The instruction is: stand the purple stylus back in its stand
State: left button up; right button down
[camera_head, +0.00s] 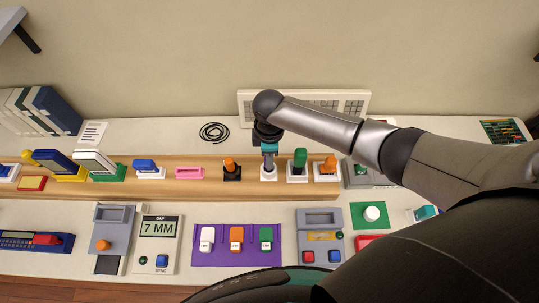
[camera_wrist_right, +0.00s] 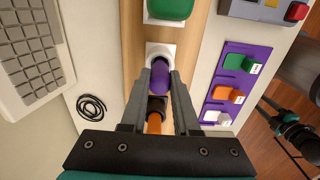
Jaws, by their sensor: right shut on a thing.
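My right gripper (camera_wrist_right: 165,78) is shut on the purple stylus (camera_wrist_right: 159,76). In the wrist view the stylus overlaps the edge of a white stand (camera_wrist_right: 166,50) with a dark opening. I cannot tell whether its lower end is inside that opening. In the head view my right gripper (camera_head: 269,152) points down right over the white stand (camera_head: 268,177), and the stylus is hidden there. A dark and teal part, probably my left gripper (camera_wrist_right: 284,130), shows small at the right of the wrist view. Its jaws are unclear.
A black stand with an orange stylus (camera_head: 231,171) is close on the left. A purple tray (camera_head: 222,230) with several small blocks lies in front. A coiled black cable (camera_head: 214,132) lies behind.

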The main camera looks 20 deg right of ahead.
jog(key=shift+f+b, duration=0.45)
jog(key=shift+f, duration=0.3)
jog(key=c, duration=0.6)
grip_release()
jog(key=shift+r, duration=0.1)
notch_tip(320, 180, up, 15)
jog(key=shift+r+p, duration=0.1)
jog(key=shift+p, duration=1.15)
jog(key=shift+s, duration=0.1)
